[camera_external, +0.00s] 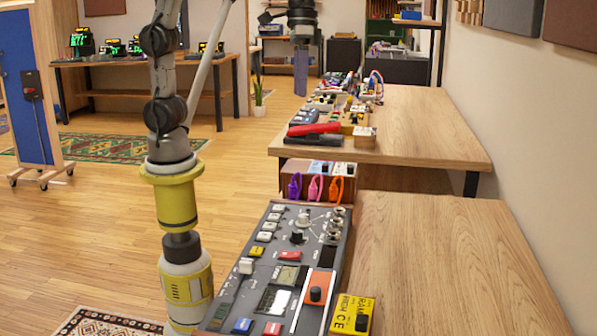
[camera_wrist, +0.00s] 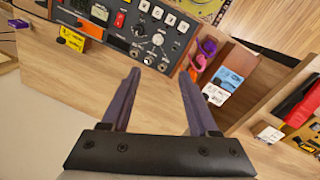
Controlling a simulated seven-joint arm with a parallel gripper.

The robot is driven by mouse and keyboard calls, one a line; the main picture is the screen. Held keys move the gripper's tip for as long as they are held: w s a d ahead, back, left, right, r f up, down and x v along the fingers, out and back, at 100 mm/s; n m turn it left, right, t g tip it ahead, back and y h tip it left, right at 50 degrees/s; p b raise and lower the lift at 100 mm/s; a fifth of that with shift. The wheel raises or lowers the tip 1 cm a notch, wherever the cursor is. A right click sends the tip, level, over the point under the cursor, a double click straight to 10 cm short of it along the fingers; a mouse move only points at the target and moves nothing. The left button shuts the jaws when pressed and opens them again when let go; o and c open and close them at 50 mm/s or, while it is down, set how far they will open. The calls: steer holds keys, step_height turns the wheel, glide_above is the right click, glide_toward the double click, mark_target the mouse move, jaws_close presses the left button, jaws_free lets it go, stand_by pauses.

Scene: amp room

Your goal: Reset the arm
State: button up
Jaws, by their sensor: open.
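My gripper (camera_wrist: 160,95) shows in the wrist view with its two dark fingers spread apart and nothing between them. In the external view my gripper (camera_external: 300,72) is at the top centre, raised above the far end of the tables and pointing down. Its fingertips there are too small to tell apart. My arm stands at the left of the tables, with its upper links cut off by the top of the picture.
A large grey control panel (camera_external: 262,262) lies on the near table (camera_external: 440,260), with a yellow box (camera_external: 352,314) beside it. Purple, pink and orange items (camera_external: 315,187) hang at a wooden box. A red tool (camera_external: 314,129) and several pedals lie on the far table (camera_external: 430,130). The right tabletops are clear.

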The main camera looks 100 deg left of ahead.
steer(key=s+a+f+m+t, duration=0.1)
steer(key=s+a+m+t, duration=0.1)
steer(key=s, duration=0.7)
steer(key=s+a+f+m+t+y, duration=0.1)
steer(key=s+m+t, duration=0.1)
steer(key=s, duration=0.8)
steer(key=shift+a+t, duration=0.4)
steer(key=shift+t, duration=0.4)
